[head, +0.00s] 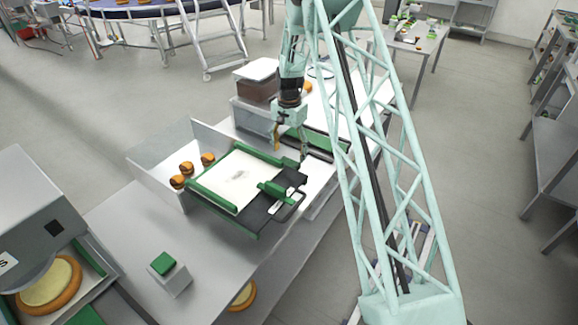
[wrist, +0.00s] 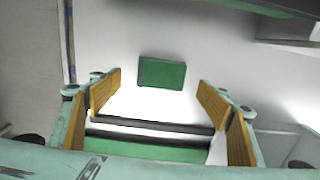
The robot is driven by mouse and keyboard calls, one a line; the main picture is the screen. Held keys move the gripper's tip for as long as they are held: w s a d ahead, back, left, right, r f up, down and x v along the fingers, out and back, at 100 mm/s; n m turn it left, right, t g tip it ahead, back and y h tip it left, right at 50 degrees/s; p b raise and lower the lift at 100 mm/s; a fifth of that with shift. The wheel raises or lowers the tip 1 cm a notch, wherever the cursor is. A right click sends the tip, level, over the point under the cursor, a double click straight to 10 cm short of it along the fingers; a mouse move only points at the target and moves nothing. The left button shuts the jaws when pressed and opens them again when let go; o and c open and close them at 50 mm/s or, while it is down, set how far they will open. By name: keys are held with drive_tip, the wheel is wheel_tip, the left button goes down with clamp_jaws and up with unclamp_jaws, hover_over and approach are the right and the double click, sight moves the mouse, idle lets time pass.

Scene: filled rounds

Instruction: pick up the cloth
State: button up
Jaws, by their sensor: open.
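A small dark green rectangle (wrist: 161,73), which looks like the folded cloth, lies flat on a pale surface in the wrist view. It is beyond my fingertips and roughly centred between them, apart from both. I cannot pick it out with certainty in the head view. My gripper (wrist: 157,92) is open and empty, its two orange-faced fingers spread wide. In the head view my gripper (head: 290,143) points down above the bench, just behind the green-edged press (head: 238,178).
Several filled rounds (head: 187,168) sit left of the press. A brown container (head: 257,90) stands behind my gripper. A grey box with a green top (head: 163,263) is at the front, near a machine (head: 40,230) on the left. Bare bench (head: 120,225) lies between.

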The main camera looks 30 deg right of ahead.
sight(289, 163)
drive_tip(key=shift+w+f, duration=0.1)
drive_tip(key=shift+f, duration=2.5)
drive_tip(key=c, duration=0.9)
